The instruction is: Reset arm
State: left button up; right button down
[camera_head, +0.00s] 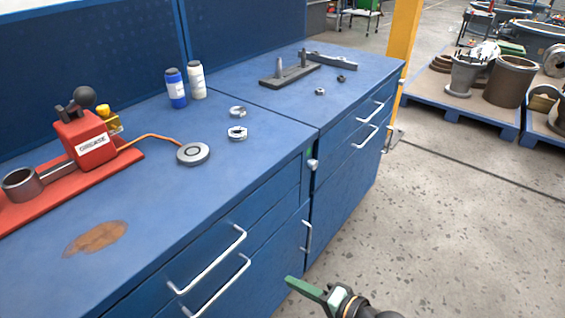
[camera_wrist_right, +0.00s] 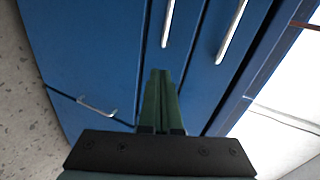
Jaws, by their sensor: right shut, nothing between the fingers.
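My right gripper (camera_head: 312,288) has green fingers and shows at the bottom of the head view, in front of the blue workbench drawers and above the grey floor. In the right wrist view its two green fingers (camera_wrist_right: 161,80) lie together, shut, with nothing between them. Behind them are the blue drawer fronts with silver handles; the fingers appear apart from them. My left gripper does not show in either view.
The blue workbench (camera_head: 285,150) carries a red grease unit (camera_head: 84,140), a round grey disc (camera_head: 193,153), two bottles (camera_head: 176,88), metal rings (camera_head: 237,133) and a dark fixture (camera_head: 290,76). Drawer handles (camera_head: 215,255) stick out in front. Open floor (camera_head: 460,220) lies to the right.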

jog(key=s+d+f+n+h, duration=0.7)
jog(key=s+d+f+n, duration=0.25)
jog(key=s, duration=0.25)
pick_arm(q)
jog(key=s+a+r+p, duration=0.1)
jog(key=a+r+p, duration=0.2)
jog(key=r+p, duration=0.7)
jog(key=p, duration=0.3)
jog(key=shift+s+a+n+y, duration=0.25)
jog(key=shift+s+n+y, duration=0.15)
pick_arm(e)
jog(key=s+d+r+h, duration=0.1)
jog(key=d+r, duration=0.3)
jog(key=r, duration=0.5)
jog(key=shift+s+r+m, duration=0.35)
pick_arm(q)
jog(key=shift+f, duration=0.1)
